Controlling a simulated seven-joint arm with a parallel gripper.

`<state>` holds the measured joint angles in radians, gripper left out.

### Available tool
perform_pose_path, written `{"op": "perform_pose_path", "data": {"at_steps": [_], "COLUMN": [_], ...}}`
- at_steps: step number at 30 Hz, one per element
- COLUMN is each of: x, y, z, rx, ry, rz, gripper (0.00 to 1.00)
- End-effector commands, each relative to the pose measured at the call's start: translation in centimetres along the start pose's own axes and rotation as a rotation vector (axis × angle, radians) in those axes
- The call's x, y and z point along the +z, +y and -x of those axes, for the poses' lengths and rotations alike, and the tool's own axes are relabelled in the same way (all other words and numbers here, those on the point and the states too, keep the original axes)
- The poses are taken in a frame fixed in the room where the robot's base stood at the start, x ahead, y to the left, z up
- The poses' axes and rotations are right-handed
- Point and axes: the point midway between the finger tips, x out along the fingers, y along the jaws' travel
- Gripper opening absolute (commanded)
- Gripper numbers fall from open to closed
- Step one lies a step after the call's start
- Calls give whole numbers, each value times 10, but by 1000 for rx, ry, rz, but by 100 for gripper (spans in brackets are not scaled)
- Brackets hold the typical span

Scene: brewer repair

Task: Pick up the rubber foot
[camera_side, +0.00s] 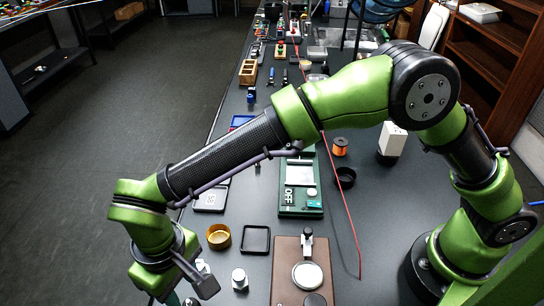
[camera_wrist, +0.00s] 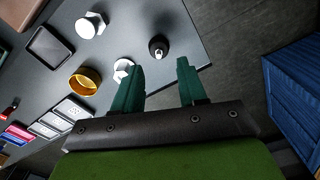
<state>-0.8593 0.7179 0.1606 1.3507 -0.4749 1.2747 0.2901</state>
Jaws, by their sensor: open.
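The rubber foot appears to be the small black round piece with a pale metal centre (camera_wrist: 158,47) near the table's edge in the wrist view. My gripper (camera_wrist: 159,65) has its two green fingers apart, with nothing between them. The black piece shows just beyond the gap between the fingertips, and no contact is visible.
A white hex-shaped part (camera_wrist: 123,70) lies close beside the left finger; another (camera_wrist: 90,25) lies farther off. A brass ring (camera_wrist: 85,81) and a black square tray (camera_wrist: 48,48) are to the left. Beyond the table edge is floor, with a blue crate (camera_wrist: 295,85) at right.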

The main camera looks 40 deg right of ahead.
Motion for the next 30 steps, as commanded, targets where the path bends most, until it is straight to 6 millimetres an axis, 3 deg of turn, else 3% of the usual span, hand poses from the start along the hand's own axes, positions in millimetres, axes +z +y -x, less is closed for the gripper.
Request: {"op": "perform_pose_path", "data": {"at_steps": [5, 13, 23, 30], "x": [-1, -4, -4, -4], "y": [1, 3, 3, 3], "z": [-12, -50, -57, -57], "rx": [0, 0, -1, -1], "ry": [-2, -3, 0, 0], "rz": [0, 0, 0, 0], "gripper": [42, 42, 42, 5]}}
